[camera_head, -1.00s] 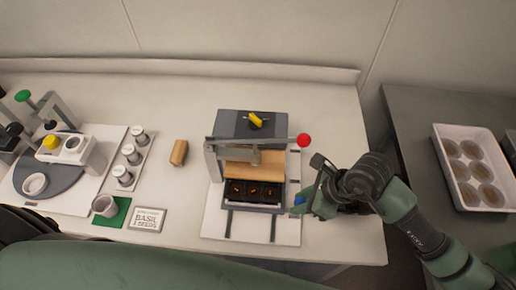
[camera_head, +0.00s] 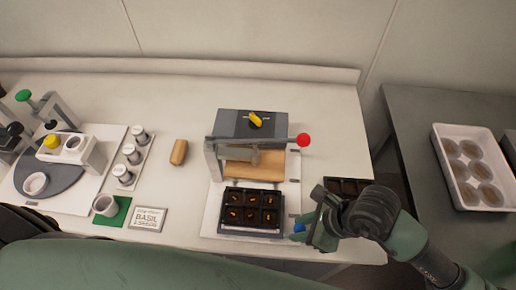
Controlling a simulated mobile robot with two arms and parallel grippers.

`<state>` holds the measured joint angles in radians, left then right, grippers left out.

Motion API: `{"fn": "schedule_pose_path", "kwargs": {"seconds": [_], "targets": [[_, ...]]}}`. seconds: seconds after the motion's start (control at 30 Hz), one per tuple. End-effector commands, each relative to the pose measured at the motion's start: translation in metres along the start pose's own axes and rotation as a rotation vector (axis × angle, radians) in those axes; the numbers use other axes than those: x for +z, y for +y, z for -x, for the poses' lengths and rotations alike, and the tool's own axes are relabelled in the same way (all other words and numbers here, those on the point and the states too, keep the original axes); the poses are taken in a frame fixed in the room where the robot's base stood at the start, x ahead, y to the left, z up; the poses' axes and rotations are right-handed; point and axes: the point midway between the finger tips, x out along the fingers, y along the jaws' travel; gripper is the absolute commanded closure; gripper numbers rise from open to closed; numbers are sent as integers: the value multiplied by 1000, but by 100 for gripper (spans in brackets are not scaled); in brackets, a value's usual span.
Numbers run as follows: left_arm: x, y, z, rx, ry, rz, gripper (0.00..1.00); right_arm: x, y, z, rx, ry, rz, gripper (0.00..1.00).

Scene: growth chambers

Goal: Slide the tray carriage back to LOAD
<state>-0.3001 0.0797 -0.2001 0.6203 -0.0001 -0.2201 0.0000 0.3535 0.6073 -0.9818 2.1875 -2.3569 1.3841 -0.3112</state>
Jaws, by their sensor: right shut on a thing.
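The tray carriage holds a black cell tray (camera_head: 252,212) with brown plugs in its cells. It sits at the front of the press station, clear of the wooden block (camera_head: 253,165) beneath the bar. My right gripper (camera_head: 301,230) is at the carriage's front right corner, shut on its blue knob (camera_head: 298,227), which the fingers partly hide. The station's white base plate (camera_head: 211,216) shows around the tray. The rails are covered by the tray. My left gripper is out of view.
A lever with a red ball (camera_head: 303,140) crosses above the station. Another dark tray (camera_head: 345,186) lies right of the station, partly behind my right arm. A white tray (camera_head: 456,198) is on the right bench.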

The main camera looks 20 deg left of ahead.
Motion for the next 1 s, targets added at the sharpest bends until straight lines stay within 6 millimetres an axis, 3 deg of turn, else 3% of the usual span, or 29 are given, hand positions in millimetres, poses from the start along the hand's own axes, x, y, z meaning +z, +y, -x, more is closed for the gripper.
{"fn": "schedule_pose_path", "kwargs": {"seconds": [0.13, 0.17, 0.2, 0.23, 0.63, 1.0], "targets": [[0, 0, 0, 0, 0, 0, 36, -1, 0, 0, -1, 2, -1, 94], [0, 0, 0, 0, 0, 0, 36, -1, 0, 0, -1, 2, -1, 68], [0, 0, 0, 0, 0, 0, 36, -1, 0, 0, -1, 2, -1, 57], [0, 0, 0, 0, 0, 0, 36, -1, 0, 0, -1, 2, -1, 53], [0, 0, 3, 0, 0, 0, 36, 2, -1, 4, -1, 0, 0, 53], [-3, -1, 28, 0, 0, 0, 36, 18, -1, 37, -1, -1, 1, 53]]}}
